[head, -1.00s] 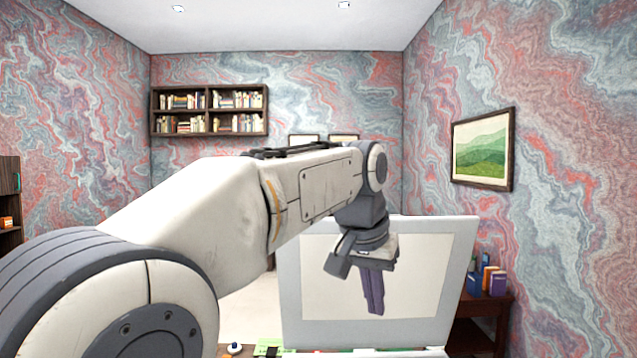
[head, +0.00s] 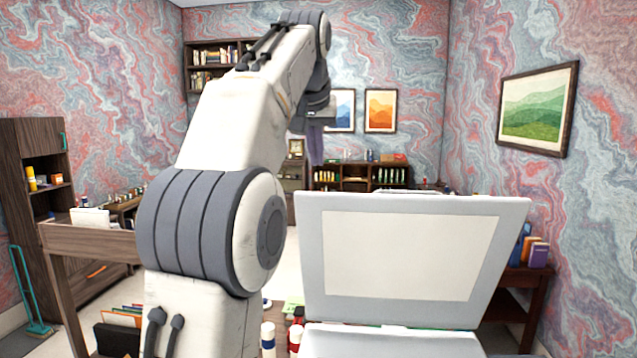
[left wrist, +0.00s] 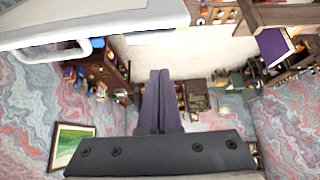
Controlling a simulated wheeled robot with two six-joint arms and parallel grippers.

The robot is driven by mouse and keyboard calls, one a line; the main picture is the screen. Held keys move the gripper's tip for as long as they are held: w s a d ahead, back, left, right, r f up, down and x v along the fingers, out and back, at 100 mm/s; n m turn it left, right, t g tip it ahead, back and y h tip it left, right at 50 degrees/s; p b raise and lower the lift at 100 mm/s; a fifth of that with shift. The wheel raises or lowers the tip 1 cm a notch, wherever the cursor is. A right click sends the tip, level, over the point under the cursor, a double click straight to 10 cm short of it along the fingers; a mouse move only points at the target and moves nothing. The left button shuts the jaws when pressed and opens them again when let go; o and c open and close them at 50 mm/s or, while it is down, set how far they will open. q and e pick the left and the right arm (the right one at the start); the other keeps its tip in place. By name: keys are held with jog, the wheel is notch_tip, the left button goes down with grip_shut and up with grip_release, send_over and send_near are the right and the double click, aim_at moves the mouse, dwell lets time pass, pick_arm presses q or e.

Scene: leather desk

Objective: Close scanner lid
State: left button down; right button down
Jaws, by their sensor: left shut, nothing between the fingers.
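The scanner lid (head: 410,254) stands raised and open in the head view, a grey panel with a pale inner face. The scanner body (head: 390,341) is at the bottom of the picture, with only its back part showing. My left gripper (head: 316,160) is above and to the left of the lid, apart from it, with purple fingers pointing down. In the left wrist view its fingers (left wrist: 160,76) are shut together with nothing between them. A pale panel edge crosses the top left of that view; I cannot tell whether it is the lid. My right gripper is not in view.
Bottles (head: 268,338) and a file holder (head: 118,338) stand on the desk left of the scanner. A wooden shelf unit (head: 90,240) is at the left. A dark side table (head: 520,285) with books is at the right. The air left of the lid is free apart from my arm.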

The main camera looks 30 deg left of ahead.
aim_at(316, 193)
pick_arm(q)
jog(key=x, duration=0.5)
jog(key=shift+w+a+f, duration=0.1)
jog(key=shift+f, duration=0.25)
jog(key=s, duration=0.1)
jog(key=s+d, duration=0.1)
jog(key=shift+s+d+f, duration=0.15)
jog(key=shift+s+f, duration=0.05)
jog(key=shift+s, duration=0.15)
jog(key=shift+s+d+f, duration=0.15)
jog(key=shift+s+f, duration=0.15)
jog(key=shift+s, duration=0.1)
